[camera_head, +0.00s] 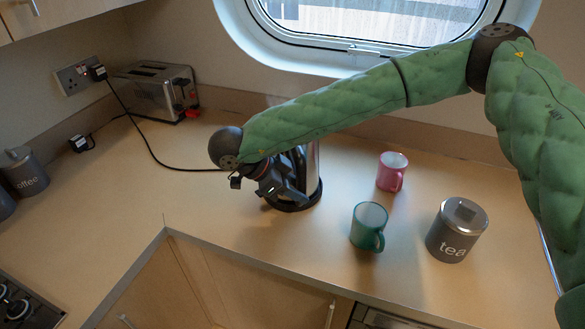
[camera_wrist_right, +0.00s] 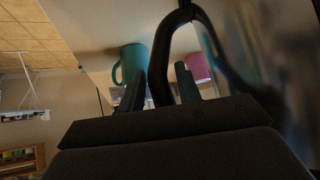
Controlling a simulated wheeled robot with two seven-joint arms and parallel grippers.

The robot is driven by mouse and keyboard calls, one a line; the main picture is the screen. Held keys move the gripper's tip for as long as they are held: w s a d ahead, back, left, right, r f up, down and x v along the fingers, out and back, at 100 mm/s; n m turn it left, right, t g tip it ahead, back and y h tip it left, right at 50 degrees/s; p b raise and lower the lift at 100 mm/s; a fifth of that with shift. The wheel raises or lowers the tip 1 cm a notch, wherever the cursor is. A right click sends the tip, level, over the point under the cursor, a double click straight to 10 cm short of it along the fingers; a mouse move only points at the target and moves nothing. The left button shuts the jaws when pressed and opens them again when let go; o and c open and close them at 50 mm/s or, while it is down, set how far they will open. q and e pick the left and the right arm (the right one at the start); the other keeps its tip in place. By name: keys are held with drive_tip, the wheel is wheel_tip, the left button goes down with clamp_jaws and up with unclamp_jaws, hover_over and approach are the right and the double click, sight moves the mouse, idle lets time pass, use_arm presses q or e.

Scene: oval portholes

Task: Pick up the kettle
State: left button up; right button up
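The kettle (camera_head: 313,172) stands upright on the worktop near its back, a shiny metal body on a dark round base. My arm and right gripper cover much of it in the head view. My right gripper (camera_head: 278,188) is at the kettle's left front. In the wrist view the kettle's black handle (camera_wrist_right: 160,55) runs between the two fingers of my right gripper (camera_wrist_right: 162,88). The fingers look apart, with a gap beside the handle. The kettle's shiny body (camera_wrist_right: 235,50) fills the right of that view. My left gripper is not in view.
A green mug (camera_head: 367,225), a pink mug (camera_head: 390,172) and a tea canister (camera_head: 457,230) stand right of the kettle. A toaster (camera_head: 155,92) stands at the back left, with a coffee canister (camera_head: 25,172) at the far left. A black cord (camera_head: 150,145) leads towards the kettle.

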clamp_jaws()
idle(1.1)
